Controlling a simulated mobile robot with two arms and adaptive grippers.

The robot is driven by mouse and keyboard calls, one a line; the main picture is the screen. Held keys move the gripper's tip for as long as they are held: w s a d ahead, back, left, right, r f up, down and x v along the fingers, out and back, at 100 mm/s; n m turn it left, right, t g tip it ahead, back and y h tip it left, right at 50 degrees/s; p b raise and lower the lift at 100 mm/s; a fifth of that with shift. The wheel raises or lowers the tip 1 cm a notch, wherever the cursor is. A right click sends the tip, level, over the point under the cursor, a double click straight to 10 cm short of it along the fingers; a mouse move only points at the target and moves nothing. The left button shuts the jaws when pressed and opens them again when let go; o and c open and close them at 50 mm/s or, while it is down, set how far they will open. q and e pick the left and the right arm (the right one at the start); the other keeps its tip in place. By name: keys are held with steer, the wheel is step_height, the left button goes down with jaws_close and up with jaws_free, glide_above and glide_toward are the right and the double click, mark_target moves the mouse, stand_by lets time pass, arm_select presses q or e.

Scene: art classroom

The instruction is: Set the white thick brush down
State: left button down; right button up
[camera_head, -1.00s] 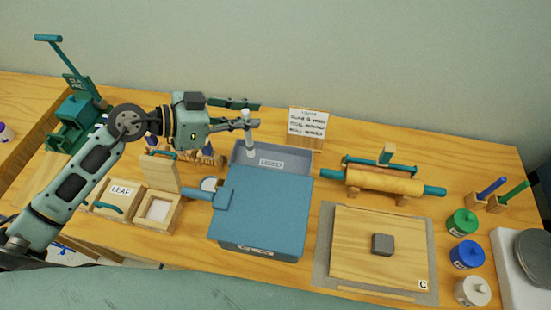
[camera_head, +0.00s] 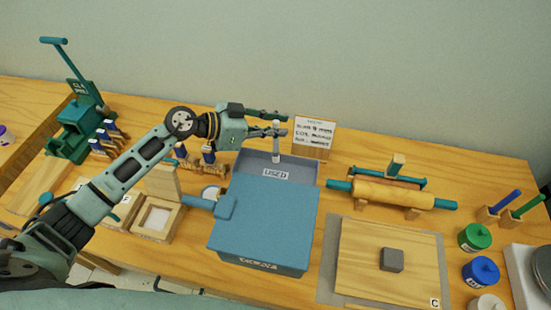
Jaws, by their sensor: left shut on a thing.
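The white thick brush (camera_head: 276,147) is a pale upright stick in the camera_head view. My left gripper (camera_head: 277,127) is shut on its upper part. The brush hangs upright over the open back part of a blue-grey box (camera_head: 262,225), whose label reads USED. Its lower end appears in front of the box's back wall; I cannot tell whether it touches the box floor. A flat blue lid covers the front part of the box. My right gripper is not in view.
A sign (camera_head: 314,137) stands just right of the gripper. A rolling pin (camera_head: 392,194) lies on a stand to the right, behind a wooden board (camera_head: 370,262) with a grey block (camera_head: 391,260). Wooden boxes and a brush rack (camera_head: 205,165) stand to the left.

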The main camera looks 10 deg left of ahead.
mark_target(275, 151)
arm_select(q)
steer(key=shift+f, duration=3.55)
steer(key=c, duration=1.8)
jaws_free()
steer(key=shift+o, duration=0.2)
steer(key=shift+r, duration=0.25)
steer(key=b+v, duration=0.1)
steer(key=v, duration=0.6)
steer(key=shift+a, duration=0.2)
steer(key=shift+s, duration=0.15)
